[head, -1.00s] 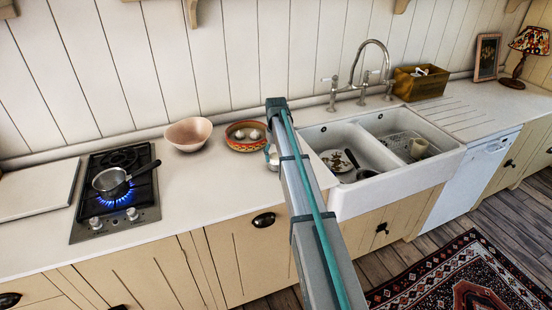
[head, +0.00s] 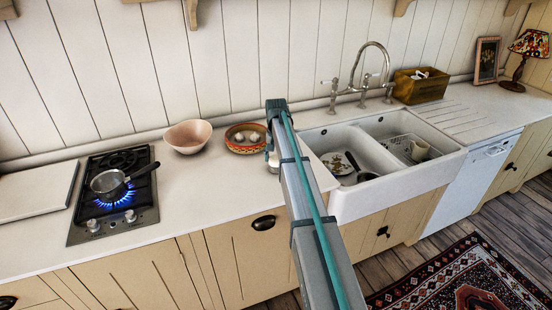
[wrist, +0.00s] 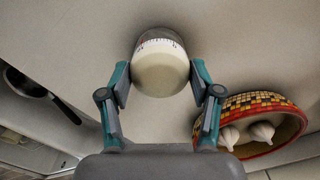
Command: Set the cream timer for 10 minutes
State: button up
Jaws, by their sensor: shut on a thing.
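The cream timer (wrist: 160,72) is round, with a pale cream face and a marked band with dark and red ticks along its upper edge in the wrist view. It stands on the counter between the two fingers of my gripper (wrist: 160,84), which is shut on it, one finger at each side. In the head view my arm hides most of the timer and the fingers. The exact dial setting is too small to read.
A patterned bowl with garlic bulbs (wrist: 291,138) stands close to the right finger in the wrist view. A pink bowl (head: 186,137) is left of it in the head view. A saucepan (head: 108,184) sits on the lit hob (head: 132,214); the sink (head: 345,208) is to the right.

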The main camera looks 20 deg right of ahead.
aim_at(276, 158)
jog(key=o, duration=1.2)
jog(key=shift+c, duration=0.2)
jog(key=shift+r, duration=0.1)
notch_tip(276, 158, up, 12)
